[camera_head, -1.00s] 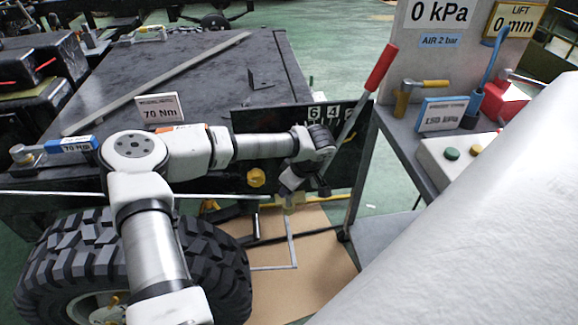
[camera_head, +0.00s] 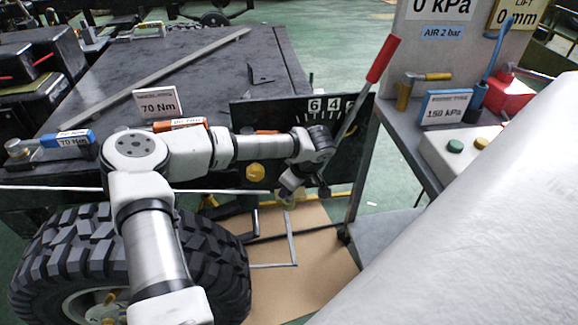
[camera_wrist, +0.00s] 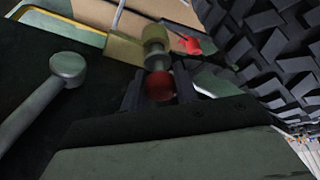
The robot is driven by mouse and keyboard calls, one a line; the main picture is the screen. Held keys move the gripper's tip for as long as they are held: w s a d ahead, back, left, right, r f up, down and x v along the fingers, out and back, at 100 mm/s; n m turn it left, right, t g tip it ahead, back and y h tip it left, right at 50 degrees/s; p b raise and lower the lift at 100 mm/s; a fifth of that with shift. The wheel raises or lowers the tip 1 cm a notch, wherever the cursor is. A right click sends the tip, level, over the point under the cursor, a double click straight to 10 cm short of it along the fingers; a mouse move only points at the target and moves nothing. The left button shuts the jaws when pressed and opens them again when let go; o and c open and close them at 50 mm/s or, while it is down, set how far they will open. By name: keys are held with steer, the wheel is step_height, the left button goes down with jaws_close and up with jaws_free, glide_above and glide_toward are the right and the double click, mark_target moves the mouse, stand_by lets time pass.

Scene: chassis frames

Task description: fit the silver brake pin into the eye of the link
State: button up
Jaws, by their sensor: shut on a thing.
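In the head view my gripper (camera_head: 290,188) points down beside the black plate, low above the tan floor board. In the wrist view my gripper (camera_wrist: 159,92) is shut on a small part with a rounded red end (camera_wrist: 160,87). A grey section and a pale yellowish cylinder (camera_wrist: 155,38) line up beyond it; I cannot tell whether they are one piece with the red end. I cannot tell if this held part is the silver brake pin. A grey round-headed rod (camera_wrist: 68,68) lies left of the fingers. I cannot make out the link's eye.
A red-handled lever (camera_head: 382,60) rises beside the black number plate (camera_head: 325,110). A grey cart (camera_head: 385,238) stands at right.

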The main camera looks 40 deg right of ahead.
steer(key=shift+f+b, duration=0.8)
steer(key=shift+f, duration=0.2)
steer(key=o, duration=1.1)
steer(key=shift+r, duration=0.1)
steer(key=v, duration=1.3)
steer(key=shift+s+r, duration=0.15)
steer(key=shift+r, duration=0.15)
